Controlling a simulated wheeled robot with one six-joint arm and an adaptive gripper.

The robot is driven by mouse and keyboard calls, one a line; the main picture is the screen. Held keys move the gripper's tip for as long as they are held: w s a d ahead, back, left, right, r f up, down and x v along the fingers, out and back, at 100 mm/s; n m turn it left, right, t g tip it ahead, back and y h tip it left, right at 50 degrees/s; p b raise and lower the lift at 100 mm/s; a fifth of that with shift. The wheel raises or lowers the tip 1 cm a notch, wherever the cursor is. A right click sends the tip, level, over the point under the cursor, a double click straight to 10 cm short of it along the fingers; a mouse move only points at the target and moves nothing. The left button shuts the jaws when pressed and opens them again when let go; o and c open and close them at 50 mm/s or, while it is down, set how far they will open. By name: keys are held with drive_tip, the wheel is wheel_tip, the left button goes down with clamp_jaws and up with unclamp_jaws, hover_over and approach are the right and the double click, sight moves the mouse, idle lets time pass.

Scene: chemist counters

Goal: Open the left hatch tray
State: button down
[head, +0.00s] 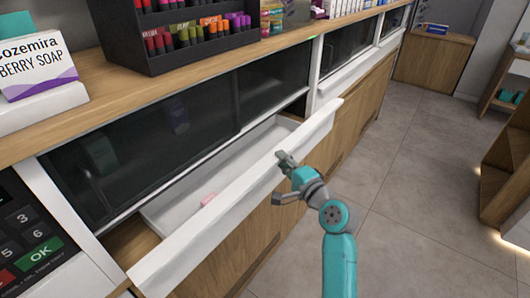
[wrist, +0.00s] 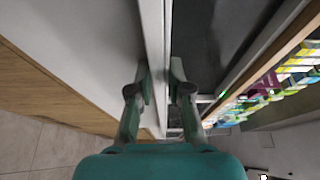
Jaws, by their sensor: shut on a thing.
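The left hatch tray (head: 225,170) is a long white tray under the dark glass hatch in the counter. It stands pulled out, with a gap between its white front panel (head: 225,205) and the glass. A small pink item (head: 209,199) lies inside it. My gripper (head: 281,178) is at the right part of the front panel and is shut on its upper edge. In the wrist view my gripper (wrist: 160,80) has one finger on each side of the white panel (wrist: 153,35). The exact contact of the fingertips is partly hidden.
A black display (head: 180,40) of coloured items and a soap box (head: 35,65) stand on the counter top. A keypad (head: 30,230) is at the lower left. Another white-fronted hatch (head: 345,65) lies farther right. The grey floor (head: 420,180) is clear; a wooden shelf (head: 505,180) stands at right.

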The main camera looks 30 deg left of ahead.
drive_tip(key=d, duration=0.8)
drive_tip(key=shift+s, duration=0.35)
drive_tip(key=shift+d+f, duration=0.1)
drive_tip(key=c, duration=1.1)
unclamp_jaws()
drive_tip(key=v, duration=1.2)
